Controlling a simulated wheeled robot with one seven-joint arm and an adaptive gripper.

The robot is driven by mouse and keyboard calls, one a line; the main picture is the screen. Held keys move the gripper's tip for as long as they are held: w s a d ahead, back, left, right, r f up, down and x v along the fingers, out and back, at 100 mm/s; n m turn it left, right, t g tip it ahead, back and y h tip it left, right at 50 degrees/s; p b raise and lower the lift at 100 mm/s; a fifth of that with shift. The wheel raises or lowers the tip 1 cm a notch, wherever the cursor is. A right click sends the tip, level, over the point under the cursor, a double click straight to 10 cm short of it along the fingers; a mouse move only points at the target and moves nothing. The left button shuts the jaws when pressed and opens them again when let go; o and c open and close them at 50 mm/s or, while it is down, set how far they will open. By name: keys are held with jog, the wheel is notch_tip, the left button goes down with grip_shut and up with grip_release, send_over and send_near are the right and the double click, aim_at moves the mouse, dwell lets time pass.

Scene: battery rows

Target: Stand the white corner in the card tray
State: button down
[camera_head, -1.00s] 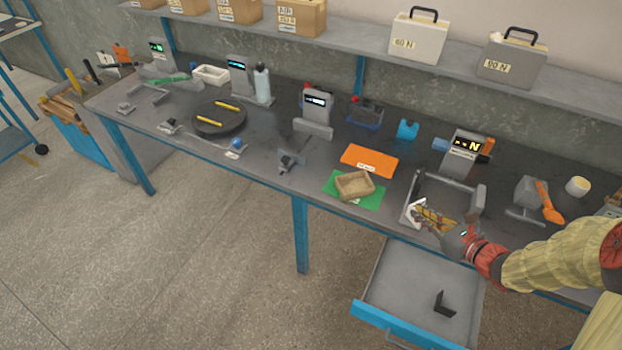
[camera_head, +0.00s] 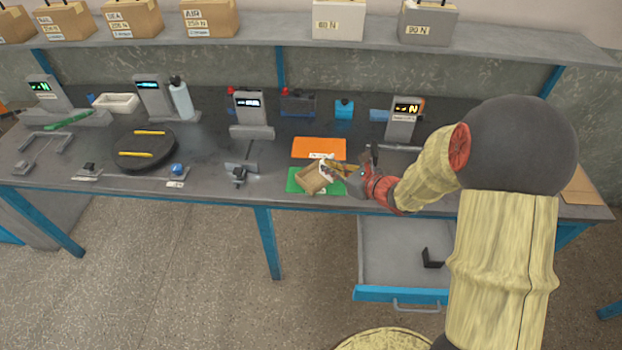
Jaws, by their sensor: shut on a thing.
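The card tray (camera_head: 309,186) is a small brown open box, sitting askew on a green mat (camera_head: 296,186) near the front edge of the bench.
An orange mat (camera_head: 319,147) lies just behind the tray. An open drawer (camera_head: 385,250) with a black corner (camera_head: 432,259) in it juts out below. A grey device with a display (camera_head: 403,120) stands behind right, and another (camera_head: 250,113) behind left. A black disc (camera_head: 145,150) lies further left.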

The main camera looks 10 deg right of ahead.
jog(key=w+a+f+b, duration=0.1)
jog(key=w+f, duration=0.1)
jog(key=w+a+f, duration=0.1)
jog(key=w+f, duration=0.1)
jog(key=w+a+f+b, duration=0.1)
jog(key=w+f, duration=0.1)
jog(key=shift+w+f+b, duration=0.25)
jog(key=shift+w+b, duration=0.1)
jog(key=shift+w+f, duration=0.15)
jog(key=shift+f, duration=0.1)
jog(key=f+b, duration=0.2)
jog(key=f, duration=0.1)
jog(key=shift+w+a+f, duration=0.1)
jog(key=shift+w+f, duration=0.1)
jog(key=shift+r, duration=0.1)
jog(key=c, duration=2.5)
grip_release()
jog(key=shift+f, duration=0.25)
jog(key=o, duration=0.5)
